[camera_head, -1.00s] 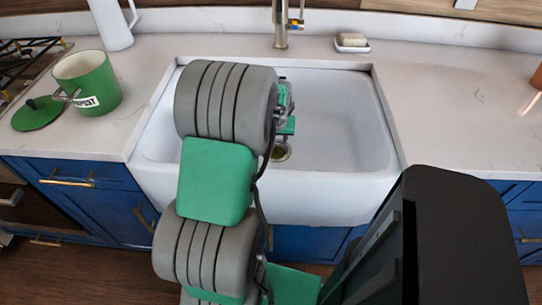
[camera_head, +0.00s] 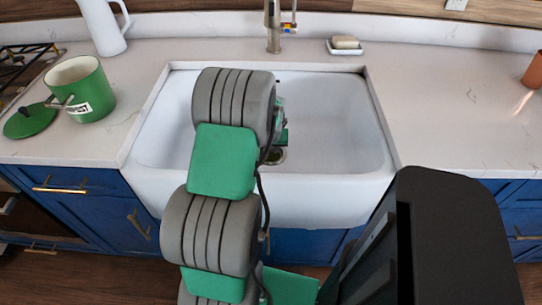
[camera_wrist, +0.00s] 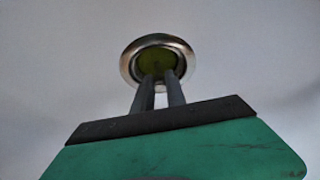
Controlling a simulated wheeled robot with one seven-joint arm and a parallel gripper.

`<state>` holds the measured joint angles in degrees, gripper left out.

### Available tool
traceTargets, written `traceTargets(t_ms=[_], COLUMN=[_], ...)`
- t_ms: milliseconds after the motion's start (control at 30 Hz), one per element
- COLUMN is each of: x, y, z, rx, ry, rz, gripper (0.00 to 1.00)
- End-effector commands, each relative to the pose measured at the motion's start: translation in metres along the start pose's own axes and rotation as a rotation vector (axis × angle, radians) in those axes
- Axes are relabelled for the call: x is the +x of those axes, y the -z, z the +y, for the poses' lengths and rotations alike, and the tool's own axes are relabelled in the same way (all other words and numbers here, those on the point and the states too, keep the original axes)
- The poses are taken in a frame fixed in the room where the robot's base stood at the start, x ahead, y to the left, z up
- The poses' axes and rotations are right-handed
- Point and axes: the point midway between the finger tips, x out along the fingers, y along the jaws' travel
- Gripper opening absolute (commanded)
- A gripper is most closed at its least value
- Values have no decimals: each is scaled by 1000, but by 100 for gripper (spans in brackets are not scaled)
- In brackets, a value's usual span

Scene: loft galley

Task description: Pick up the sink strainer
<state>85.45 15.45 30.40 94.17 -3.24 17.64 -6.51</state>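The sink strainer (camera_wrist: 184,52) is a round metal ring with a dark olive-green middle, set in the floor of the white sink (camera_head: 330,125). In the head view the strainer (camera_head: 276,157) shows only in part, beside my wrist. My gripper (camera_wrist: 161,76) points at it in the wrist view. Its two dark fingers stand close together with a narrow gap, and the tips overlap the near part of the ring and its middle. The fingers hide the strainer's near centre, so I cannot tell whether they touch or hold anything.
The faucet (camera_head: 273,25) stands behind the sink. A soap dish (camera_head: 346,49) is at the back right. A green pot (camera_head: 84,88), its lid (camera_head: 30,121) and a white pitcher (camera_head: 103,25) are on the left counter. The sink's right side is empty.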

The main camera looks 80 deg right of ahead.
Motion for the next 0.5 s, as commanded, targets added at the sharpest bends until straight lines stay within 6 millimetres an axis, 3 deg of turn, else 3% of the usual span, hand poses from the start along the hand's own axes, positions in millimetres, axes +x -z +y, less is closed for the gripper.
traceTargets(t_ms=[200, 500], x=[0, 0], y=[0, 0], z=[0, 0], rx=[0, 0], ry=[0, 0], rz=[0, 0], gripper=[0, 0])
